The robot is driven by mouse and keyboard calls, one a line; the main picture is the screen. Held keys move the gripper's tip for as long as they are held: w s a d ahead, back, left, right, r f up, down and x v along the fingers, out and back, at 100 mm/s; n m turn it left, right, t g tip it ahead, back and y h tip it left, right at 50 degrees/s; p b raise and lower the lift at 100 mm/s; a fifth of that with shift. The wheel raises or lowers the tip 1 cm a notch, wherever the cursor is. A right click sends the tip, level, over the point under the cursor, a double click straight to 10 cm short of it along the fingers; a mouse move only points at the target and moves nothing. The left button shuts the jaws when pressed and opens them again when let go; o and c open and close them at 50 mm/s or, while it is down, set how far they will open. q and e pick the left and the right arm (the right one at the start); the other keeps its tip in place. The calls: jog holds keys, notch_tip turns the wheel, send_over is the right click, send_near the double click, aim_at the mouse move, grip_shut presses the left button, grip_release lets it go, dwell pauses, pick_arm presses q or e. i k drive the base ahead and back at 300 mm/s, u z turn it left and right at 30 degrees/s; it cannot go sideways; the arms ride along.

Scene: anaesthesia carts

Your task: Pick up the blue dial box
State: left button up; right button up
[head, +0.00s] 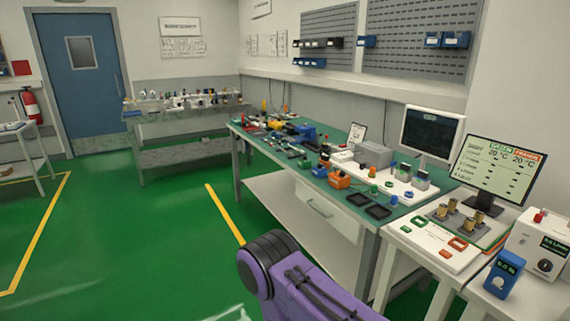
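The blue dial box (503,274) stands upright at the lower right, near the front edge of the white table. It has a small dark display with light digits above a round dial on its front. Nothing covers its front face. A purple and dark link of my own arm shows at the bottom middle, well to the left of the box. Neither of my grippers is in view.
A white box with a display and a black knob (545,245) stands right behind the blue box. A white panel with coloured frames (437,243) lies to its left. A monitor (497,165) stands behind. Green floor (150,240) is open at the left.

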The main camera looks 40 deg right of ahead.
aim_at(319, 173)
jog(key=z, duration=0.2)
jog(key=i, duration=1.4)
jog(key=z, duration=1.4)
jog(key=i, duration=0.9)
jog(key=z, duration=0.95)
